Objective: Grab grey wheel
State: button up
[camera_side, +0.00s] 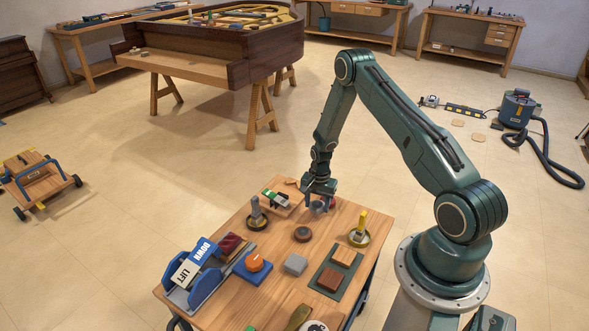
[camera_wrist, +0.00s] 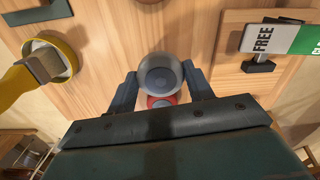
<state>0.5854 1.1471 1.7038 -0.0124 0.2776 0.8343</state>
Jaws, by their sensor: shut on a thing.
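A round grey wheel (camera_wrist: 160,74) sits between the two fingers of my gripper (camera_wrist: 159,78) in the wrist view. The fingers touch its sides, and my gripper is shut on it. A red round part (camera_wrist: 161,101) shows just below the wheel in that picture, partly hidden by it and by my gripper. In the side view my gripper (camera_side: 319,196) points down at the far end of the wooden table (camera_side: 270,225). The grey wheel (camera_side: 318,207) shows small there, low over or at the tabletop; I cannot tell whether it touches.
A wooden board with a FREE slider (camera_side: 282,197) lies left of my gripper. A yellow-handled round tool (camera_side: 359,232), a dark knob (camera_side: 302,234) and a grey-handled tool (camera_side: 257,215) stand nearer.

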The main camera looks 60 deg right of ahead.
aim_at(317, 204)
notch_tip(317, 204, up, 16)
jog(key=shift+r, duration=0.2)
dwell(0.4)
jog(key=shift+w+d, duration=0.1)
jog(key=shift+w, duration=0.05)
dwell(0.4)
